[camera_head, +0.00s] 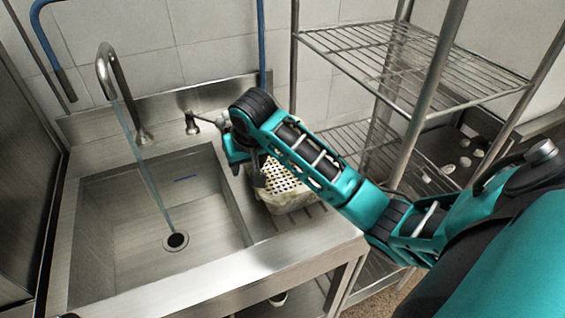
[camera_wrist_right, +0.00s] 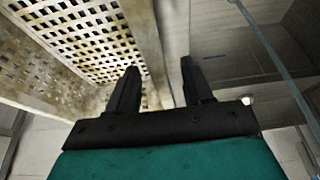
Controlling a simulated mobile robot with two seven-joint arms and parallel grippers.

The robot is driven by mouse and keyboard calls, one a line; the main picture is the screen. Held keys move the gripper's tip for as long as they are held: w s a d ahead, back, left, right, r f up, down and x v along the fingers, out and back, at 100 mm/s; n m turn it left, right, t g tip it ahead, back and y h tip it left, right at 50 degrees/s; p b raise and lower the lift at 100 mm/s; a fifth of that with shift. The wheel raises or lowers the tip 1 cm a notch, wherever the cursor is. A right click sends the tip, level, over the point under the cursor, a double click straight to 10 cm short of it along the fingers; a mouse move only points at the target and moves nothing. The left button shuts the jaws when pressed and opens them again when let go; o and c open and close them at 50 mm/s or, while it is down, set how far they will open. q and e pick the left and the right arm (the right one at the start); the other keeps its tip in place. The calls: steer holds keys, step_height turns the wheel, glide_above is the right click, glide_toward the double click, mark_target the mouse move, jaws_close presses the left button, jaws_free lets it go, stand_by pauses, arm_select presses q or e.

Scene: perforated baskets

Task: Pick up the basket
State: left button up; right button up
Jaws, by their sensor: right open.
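A cream perforated basket (camera_head: 290,190) stands on the drainboard right of the sink in the head view, partly hidden by my right arm. In the wrist view the basket (camera_wrist_right: 85,38) fills the upper left, with its lattice of square holes and a pale side edge. My right gripper (camera_wrist_right: 160,72) is open. In that view one finger overlaps the basket and the other is past its edge, over the sink side. The pale edge shows between them; I cannot tell if they touch it. In the head view the right gripper (camera_head: 257,178) is at the basket's left side. My left gripper is not in view.
The steel sink (camera_head: 125,262) with a running faucet (camera_head: 107,65) is left of the basket. A small tap (camera_head: 192,124) stands behind it. A wire shelf rack (camera_head: 420,70) stands close on the right.

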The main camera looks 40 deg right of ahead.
jaws_close()
steer(key=shift+r, duration=0.1)
stand_by(0.5)
